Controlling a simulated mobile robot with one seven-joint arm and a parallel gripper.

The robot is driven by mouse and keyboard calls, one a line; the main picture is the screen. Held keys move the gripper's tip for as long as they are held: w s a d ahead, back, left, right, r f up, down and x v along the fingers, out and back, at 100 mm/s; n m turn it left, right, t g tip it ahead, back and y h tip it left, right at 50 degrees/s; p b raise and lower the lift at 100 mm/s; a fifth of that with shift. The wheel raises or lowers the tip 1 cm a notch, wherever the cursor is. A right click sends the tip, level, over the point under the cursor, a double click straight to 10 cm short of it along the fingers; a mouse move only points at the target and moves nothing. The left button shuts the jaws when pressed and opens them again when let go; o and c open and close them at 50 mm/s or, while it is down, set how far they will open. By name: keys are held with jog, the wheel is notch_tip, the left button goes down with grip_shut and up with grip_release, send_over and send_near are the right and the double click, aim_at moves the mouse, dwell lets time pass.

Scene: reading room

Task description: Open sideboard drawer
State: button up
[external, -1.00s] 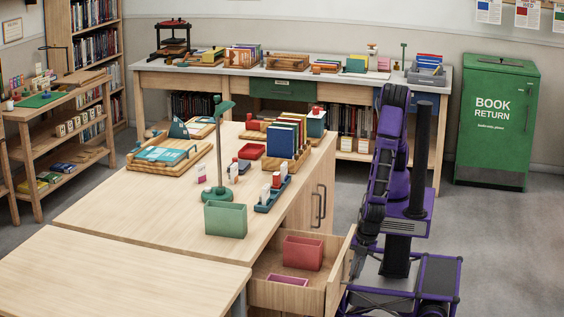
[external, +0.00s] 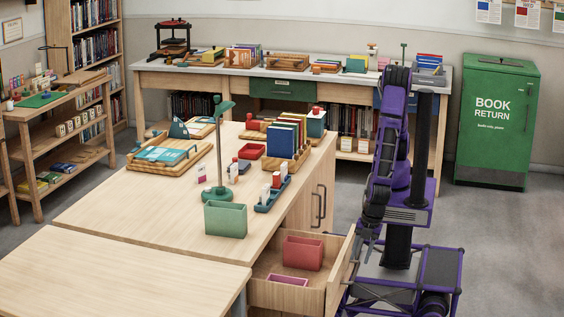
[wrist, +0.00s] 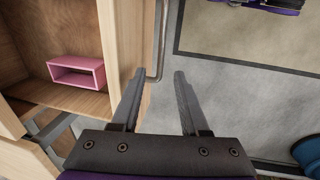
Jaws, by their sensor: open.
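The sideboard drawer (external: 318,298) stands pulled out from the wooden sideboard (external: 130,215) in the external view. A red bin (external: 303,253) and a pink box (external: 288,280) are inside it; the pink box also shows in the wrist view (wrist: 78,72). In the wrist view, the drawer front (wrist: 124,40) carries a grey bar handle (wrist: 160,35). My gripper (wrist: 160,76) is open, its left fingertip by the drawer front and its right fingertip over the floor. The handle's end shows between the fingertips; I cannot tell whether they touch it. The arm partly hides the gripper externally.
A green bin (external: 225,219), a green lamp (external: 217,190) and books (external: 285,138) stand on the sideboard top. A cabinet door handle (external: 321,204) is beyond the drawer. A green book return (external: 497,125) stands at the back right. Floor is clear on the right.

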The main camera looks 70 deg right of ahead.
jog(key=r+p, duration=0.1)
jog(key=r, duration=0.1)
jog(key=s+r+p, duration=0.1)
jog(key=r, duration=0.2)
jog(key=shift+r+p, duration=0.25)
jog(key=shift+p, duration=0.05)
